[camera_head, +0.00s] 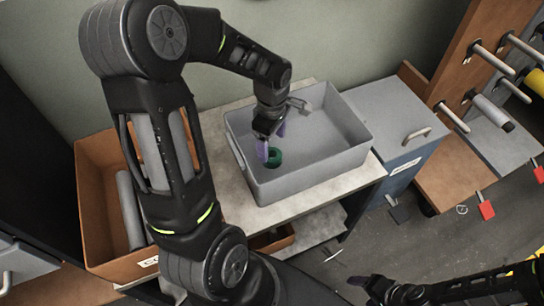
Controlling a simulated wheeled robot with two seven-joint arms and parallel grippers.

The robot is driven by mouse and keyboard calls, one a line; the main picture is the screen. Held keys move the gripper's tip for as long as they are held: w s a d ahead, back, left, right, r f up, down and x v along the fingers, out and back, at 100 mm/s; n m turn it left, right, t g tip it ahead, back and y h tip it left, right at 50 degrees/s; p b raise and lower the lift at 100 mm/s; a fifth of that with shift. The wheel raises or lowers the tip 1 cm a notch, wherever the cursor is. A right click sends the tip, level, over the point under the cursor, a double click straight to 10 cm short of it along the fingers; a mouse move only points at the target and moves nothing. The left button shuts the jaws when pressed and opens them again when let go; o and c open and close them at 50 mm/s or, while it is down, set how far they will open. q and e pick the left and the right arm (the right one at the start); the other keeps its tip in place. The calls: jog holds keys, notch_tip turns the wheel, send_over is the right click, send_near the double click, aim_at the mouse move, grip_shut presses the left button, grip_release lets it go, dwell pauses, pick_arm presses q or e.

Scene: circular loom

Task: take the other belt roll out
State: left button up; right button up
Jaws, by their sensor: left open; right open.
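A small dark green belt roll (275,155) lies on the floor of the grey tub (310,173), near its left front side. My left gripper (271,146) reaches down into the tub with its purple fingertips beside and above the roll. The fingers are apart; whether one touches the roll I cannot tell. The wrist partly hides the tub's left side. My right gripper (362,284) is low at the bottom right, open and empty, away from the tub.
The tub stands on a light table (232,191). An orange-brown bin (92,210) with a grey cylinder is at the left. A blue-grey cabinet (394,115) stands right of the tub. A wooden rack with pegs (462,55) is further right. The tub's right half is clear.

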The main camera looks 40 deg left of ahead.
aim_at(272, 154)
pick_arm(q)
jog(key=shift+f, duration=2.65)
jog(key=shift+c, duration=0.6)
jog(key=c, duration=1.4)
